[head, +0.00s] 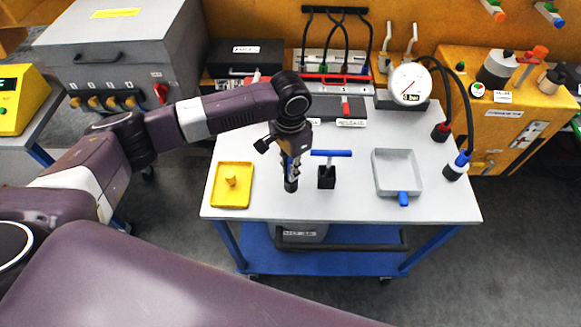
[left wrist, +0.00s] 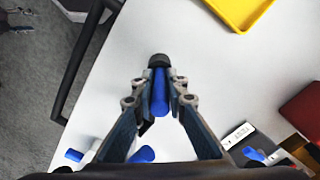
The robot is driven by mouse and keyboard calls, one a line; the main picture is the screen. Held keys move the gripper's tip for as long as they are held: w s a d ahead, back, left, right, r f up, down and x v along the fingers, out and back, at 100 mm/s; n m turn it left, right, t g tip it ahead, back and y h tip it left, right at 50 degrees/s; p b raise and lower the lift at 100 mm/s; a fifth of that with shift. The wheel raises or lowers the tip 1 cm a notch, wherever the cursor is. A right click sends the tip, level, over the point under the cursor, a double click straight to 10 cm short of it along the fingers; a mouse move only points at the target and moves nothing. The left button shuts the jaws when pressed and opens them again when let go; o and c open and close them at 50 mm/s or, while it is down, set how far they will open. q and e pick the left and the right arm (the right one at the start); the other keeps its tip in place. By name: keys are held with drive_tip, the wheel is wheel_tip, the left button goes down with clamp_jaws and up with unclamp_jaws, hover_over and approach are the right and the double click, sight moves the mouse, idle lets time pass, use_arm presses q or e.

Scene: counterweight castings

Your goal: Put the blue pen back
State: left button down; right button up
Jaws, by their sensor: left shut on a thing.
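My left gripper (head: 291,165) is over the middle of the white table top, its fingers pointing down. It is shut on the blue pen (left wrist: 160,92), which also shows in the left wrist view between the two fingertips (left wrist: 160,84). The pen has a black end (head: 291,186) that sticks out below the fingers. I cannot tell whether this end touches the table. A black block (head: 326,178) with a blue T-shaped handle (head: 332,153) stands just right of the gripper. My right gripper is not in view.
A yellow tray (head: 218,203) with a small yellow piece lies left of the gripper. A grey tray (head: 417,187) with a blue handle lies to the right. A round gauge (head: 410,84) and hoses stand at the back right. The table's front strip is clear.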

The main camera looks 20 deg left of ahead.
use_arm(q)
drive_tip(key=c, duration=1.9)
unclamp_jaws()
drive_tip(key=shift+c, duration=0.2)
wheel_tip(320, 180, up, 11)
drive_tip(key=b, duration=0.3)
drive_tip(key=shift+w+f, duration=0.1)
drive_tip(key=shift+r, duration=0.7)
